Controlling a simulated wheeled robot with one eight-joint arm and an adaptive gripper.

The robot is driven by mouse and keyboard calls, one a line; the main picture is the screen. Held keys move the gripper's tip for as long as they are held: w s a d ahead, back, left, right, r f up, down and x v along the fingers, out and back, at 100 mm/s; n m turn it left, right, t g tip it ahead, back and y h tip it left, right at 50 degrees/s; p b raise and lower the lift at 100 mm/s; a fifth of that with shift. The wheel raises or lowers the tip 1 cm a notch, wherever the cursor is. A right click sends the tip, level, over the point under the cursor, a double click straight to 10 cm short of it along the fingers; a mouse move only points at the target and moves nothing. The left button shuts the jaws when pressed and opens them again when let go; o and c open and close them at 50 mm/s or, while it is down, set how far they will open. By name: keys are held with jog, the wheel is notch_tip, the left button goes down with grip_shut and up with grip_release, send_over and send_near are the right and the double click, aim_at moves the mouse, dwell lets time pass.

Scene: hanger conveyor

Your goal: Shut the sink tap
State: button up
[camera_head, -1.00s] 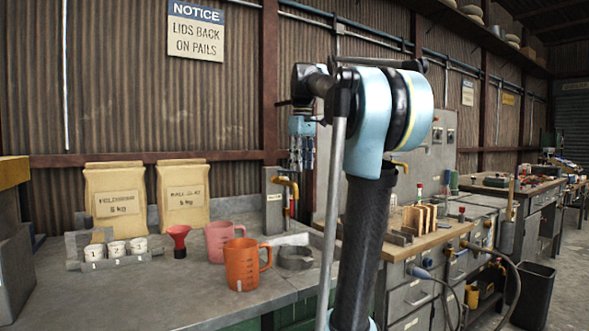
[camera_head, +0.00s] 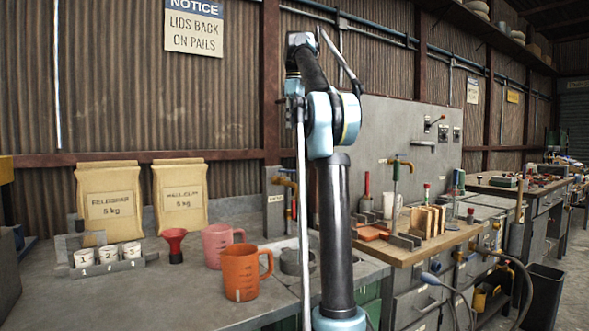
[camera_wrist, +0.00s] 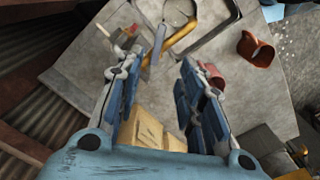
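The brass sink tap (camera_head: 287,182) stands on a grey upright block with a small label, behind the mugs and partly hidden by my arm. In the wrist view its curved brass spout (camera_wrist: 182,32) shows near the top, over the sink (camera_wrist: 222,14). Whether the tap is on or off cannot be told. My gripper (camera_wrist: 172,52) is open, its two fingers well apart with nothing between them.
Two paper bags (camera_head: 110,200) lean at the back. Another tap (camera_head: 397,170) stands on the wooden-topped bench at right.

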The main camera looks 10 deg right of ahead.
notch_tip(320, 180, down, 17)
jog(key=shift+d+r, duration=0.1)
jog(key=shift+r, duration=0.05)
dwell(0.5)
jog(key=shift+c, duration=0.2)
grip_shut()
